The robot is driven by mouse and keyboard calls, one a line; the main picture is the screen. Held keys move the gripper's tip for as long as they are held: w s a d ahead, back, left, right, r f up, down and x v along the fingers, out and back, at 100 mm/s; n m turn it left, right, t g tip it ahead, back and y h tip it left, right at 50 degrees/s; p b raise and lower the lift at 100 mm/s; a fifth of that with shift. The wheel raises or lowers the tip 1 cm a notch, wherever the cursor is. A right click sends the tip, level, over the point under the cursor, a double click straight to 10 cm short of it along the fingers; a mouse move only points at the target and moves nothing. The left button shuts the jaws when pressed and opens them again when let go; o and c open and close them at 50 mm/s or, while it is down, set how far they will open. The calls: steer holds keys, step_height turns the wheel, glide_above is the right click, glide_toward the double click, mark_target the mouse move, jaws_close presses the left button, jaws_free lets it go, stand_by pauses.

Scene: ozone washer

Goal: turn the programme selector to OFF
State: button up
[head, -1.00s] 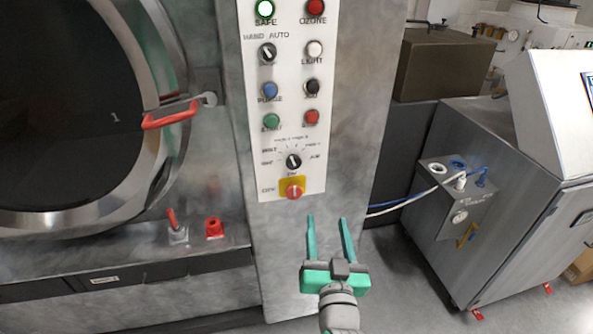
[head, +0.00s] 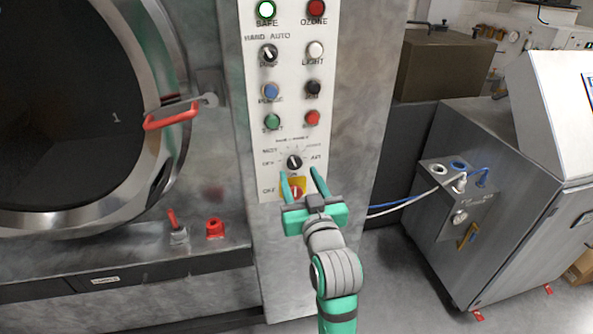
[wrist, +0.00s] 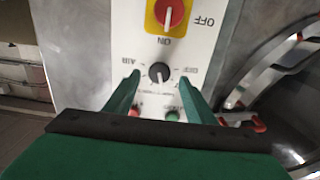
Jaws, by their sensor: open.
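The programme selector (head: 294,162) is a small black knob with a pale mark, low on the white control panel, ringed by small labels. In the head view OFF is on its left and AIR on its right. It also shows in the upside-down wrist view (wrist: 160,72), where the pale mark seems to point away from the red switch. My gripper (head: 300,171) is open, its two green fingers pointing at the panel. In the wrist view the fingertips (wrist: 158,80) appear on either side of the knob. I cannot tell whether they touch it.
A red rotary switch on a yellow plate (wrist: 168,12) sits just below the selector, partly behind my fingers in the head view. Buttons, including a green one (head: 272,121), are above. The round door with a red handle (head: 170,116) is left. A grey cabinet (head: 520,190) stands right.

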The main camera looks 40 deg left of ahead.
mark_target(296, 165)
steer(key=shift+x, duration=1.75)
steer(key=shift+w, duration=0.1)
steer(key=c, duration=1)
